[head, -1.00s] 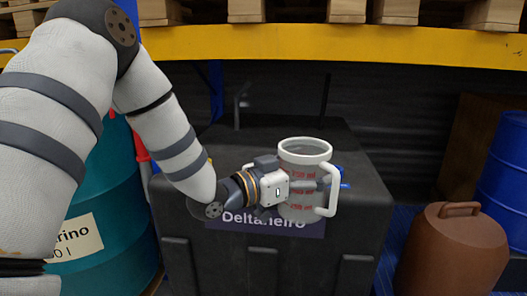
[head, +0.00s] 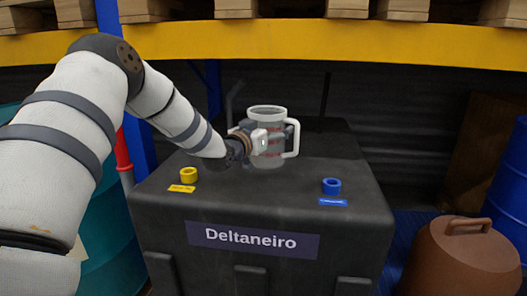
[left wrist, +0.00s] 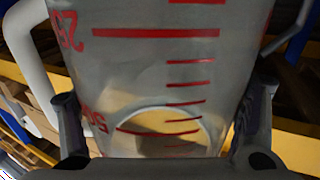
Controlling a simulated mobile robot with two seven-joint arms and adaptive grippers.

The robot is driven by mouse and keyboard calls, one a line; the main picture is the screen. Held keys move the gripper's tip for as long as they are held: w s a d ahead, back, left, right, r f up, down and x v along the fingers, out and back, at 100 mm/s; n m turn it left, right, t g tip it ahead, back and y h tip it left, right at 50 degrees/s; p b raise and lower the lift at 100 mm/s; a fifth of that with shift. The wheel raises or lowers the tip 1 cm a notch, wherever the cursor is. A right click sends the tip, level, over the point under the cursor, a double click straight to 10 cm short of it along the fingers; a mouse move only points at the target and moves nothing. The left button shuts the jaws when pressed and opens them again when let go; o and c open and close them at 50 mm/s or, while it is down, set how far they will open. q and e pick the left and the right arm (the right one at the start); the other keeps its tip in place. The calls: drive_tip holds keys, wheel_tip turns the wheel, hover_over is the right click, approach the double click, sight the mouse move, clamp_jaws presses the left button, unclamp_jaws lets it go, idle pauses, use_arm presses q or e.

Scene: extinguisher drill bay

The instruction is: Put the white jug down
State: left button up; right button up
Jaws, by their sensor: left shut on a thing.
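The white jug (head: 267,155) is a translucent measuring jug with red marks, a white rim and a white handle on its right side. It is upright over the back part of the black box's top (head: 260,190) in the head view. I cannot tell whether its base touches the box. My left gripper (head: 274,139) is shut on the jug's body from the left. In the left wrist view, the jug (left wrist: 150,60) fills the middle, with a finger on each side. My right gripper is not in view.
A yellow ring (head: 188,175) and a blue ring (head: 332,186) stand on the box's top, each by a small label. The top between them is clear. A brown container (head: 465,258) and a blue drum (head: 508,190) stand at right. A yellow shelf beam (head: 330,40) crosses behind.

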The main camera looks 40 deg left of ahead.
use_arm(q)
drive_tip(key=a+f, duration=0.2)
drive_tip(key=f, duration=0.3)
drive_tip(key=a+f+b, duration=0.1)
drive_tip(key=f, duration=0.1)
drive_tip(key=shift+f, duration=0.1)
drive_tip(key=shift+d+r, duration=0.1)
drive_tip(key=shift+r, duration=0.1)
drive_tip(key=shift+f, duration=0.15)
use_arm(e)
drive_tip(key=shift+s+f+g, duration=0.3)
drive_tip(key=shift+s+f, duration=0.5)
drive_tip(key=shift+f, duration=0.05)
use_arm(q)
drive_tip(key=o, duration=1.2)
